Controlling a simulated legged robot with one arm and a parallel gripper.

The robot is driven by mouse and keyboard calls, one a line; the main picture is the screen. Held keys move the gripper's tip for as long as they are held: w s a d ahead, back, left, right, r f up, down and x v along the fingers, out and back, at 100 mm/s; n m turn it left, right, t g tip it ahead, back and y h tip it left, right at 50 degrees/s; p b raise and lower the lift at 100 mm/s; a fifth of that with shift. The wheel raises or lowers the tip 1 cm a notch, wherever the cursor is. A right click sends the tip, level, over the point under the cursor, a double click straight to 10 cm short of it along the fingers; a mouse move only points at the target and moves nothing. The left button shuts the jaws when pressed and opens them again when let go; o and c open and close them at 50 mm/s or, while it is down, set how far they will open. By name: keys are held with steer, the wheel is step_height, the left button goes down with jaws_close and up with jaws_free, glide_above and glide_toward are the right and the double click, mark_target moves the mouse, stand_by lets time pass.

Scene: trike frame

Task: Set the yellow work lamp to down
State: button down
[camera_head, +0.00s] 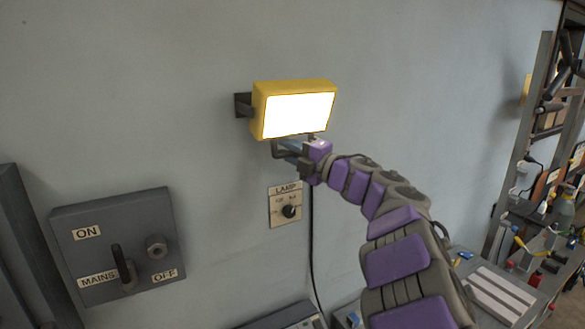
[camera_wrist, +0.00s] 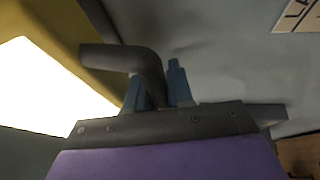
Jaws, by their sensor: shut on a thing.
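The yellow work lamp (camera_head: 294,84) is mounted on the wall and its white face is lit. In the head view the face points outward and to the right, close to upright. A grey bent handle (camera_wrist: 125,58) hangs under the lamp and runs down between my blue fingers in the wrist view. My gripper (camera_head: 287,146) is just below the lamp's lower edge, shut on this handle. The wrist view shows the lamp's yellow housing (camera_wrist: 45,30) and bright face at the left, beside my fingers (camera_wrist: 158,85). The wrist body hides the handle's lower end.
A LAMP switch plate (camera_head: 279,213) with a knob is on the wall below. A grey MAINS box (camera_head: 118,246) with a lever is at lower left. A black cable (camera_head: 312,240) runs down the wall. A cluttered bench and shelving stand at right.

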steer(key=shift+w+a+r+n+t+y+b, duration=0.2)
steer(key=shift+w+a+n+y+b, duration=0.2)
steer(key=shift+w+y+b, duration=0.2)
steer(key=shift+w+a+r+n+t+y+b, duration=0.15)
steer(key=shift+w+a+n+t+y+b, duration=0.1)
steer(key=shift+w+a+y+b, duration=0.35)
steer(key=shift+w+a+r+n+t+y+b, duration=0.2)
steer(key=shift+w+a+n+y+b, duration=0.15)
steer(key=shift+w+b, duration=0.35)
steer(key=c, duration=1.1)
jaws_free()
steer(key=shift+a, duration=0.15)
steer(key=shift+s, duration=0.1)
steer(key=v, duration=1.7)
steer(key=shift+f, duration=0.1)
